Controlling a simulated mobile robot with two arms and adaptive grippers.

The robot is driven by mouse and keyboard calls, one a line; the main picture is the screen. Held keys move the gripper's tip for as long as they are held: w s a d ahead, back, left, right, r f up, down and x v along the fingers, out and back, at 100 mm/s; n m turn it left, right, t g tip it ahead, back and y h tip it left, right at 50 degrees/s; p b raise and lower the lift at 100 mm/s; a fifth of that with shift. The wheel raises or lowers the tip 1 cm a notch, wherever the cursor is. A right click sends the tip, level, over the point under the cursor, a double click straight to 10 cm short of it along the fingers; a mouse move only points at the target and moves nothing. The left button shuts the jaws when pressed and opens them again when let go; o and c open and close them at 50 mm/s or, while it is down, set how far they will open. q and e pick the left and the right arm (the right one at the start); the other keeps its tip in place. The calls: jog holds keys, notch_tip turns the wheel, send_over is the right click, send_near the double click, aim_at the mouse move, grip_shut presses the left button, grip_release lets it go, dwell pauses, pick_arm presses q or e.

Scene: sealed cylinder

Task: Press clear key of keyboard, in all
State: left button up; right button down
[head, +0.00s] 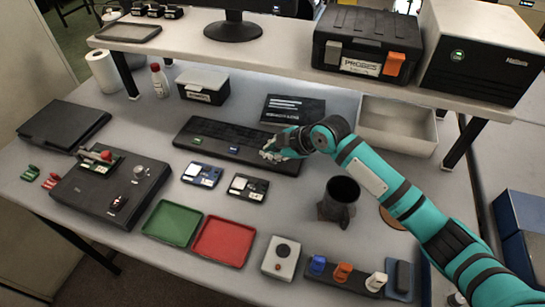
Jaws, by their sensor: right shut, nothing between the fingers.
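The black keyboard (215,137) lies in the middle of the desk. It carries a green-marked key (197,142) at its left and a blue-marked key (234,149) near its middle. The lettering on both is too small to read, so I cannot tell which is the clear key. My right gripper (267,152) is shut and empty, over the right part of the keyboard, right of the blue key. I cannot tell whether it touches the keyboard. The right gripper hides some of the keyboard's right part. My left gripper is not in view.
A dark mug (340,195) stands below my right arm. Two small boards lie in front of the keyboard, with a green tray (172,223) and a red tray (223,241) nearer. A black box device (110,187) sits at left. A shelf (270,58) spans the back.

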jog(key=shift+r+p, duration=2.1)
jog(key=shift+r, duration=0.4)
